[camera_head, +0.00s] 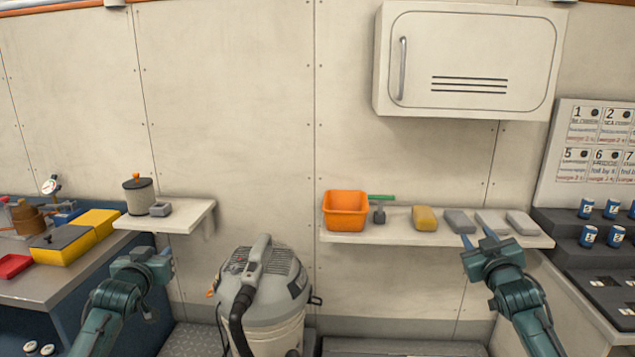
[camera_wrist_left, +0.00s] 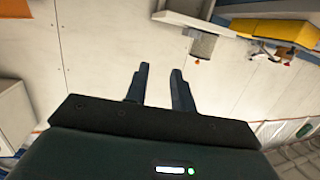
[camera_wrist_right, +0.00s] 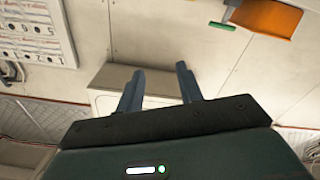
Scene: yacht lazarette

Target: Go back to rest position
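My left gripper (camera_head: 153,254) is at the lower left in the head view, in front of the wall and below the small left shelf. In the left wrist view its two fingers (camera_wrist_left: 160,70) stand apart with nothing between them. My right gripper (camera_head: 479,238) is at the lower right in the head view, in front of the long shelf's right part. In the right wrist view its fingers (camera_wrist_right: 160,68) are apart and empty. Neither gripper holds anything.
The long shelf (camera_head: 375,238) holds an orange bin (camera_head: 345,211), a green-handled tool (camera_head: 380,211), a yellow block (camera_head: 425,219) and several grey blocks. A vacuum (camera_head: 262,287) stands between my arms. A wall cabinet (camera_head: 468,62) is shut. Workbenches flank both sides.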

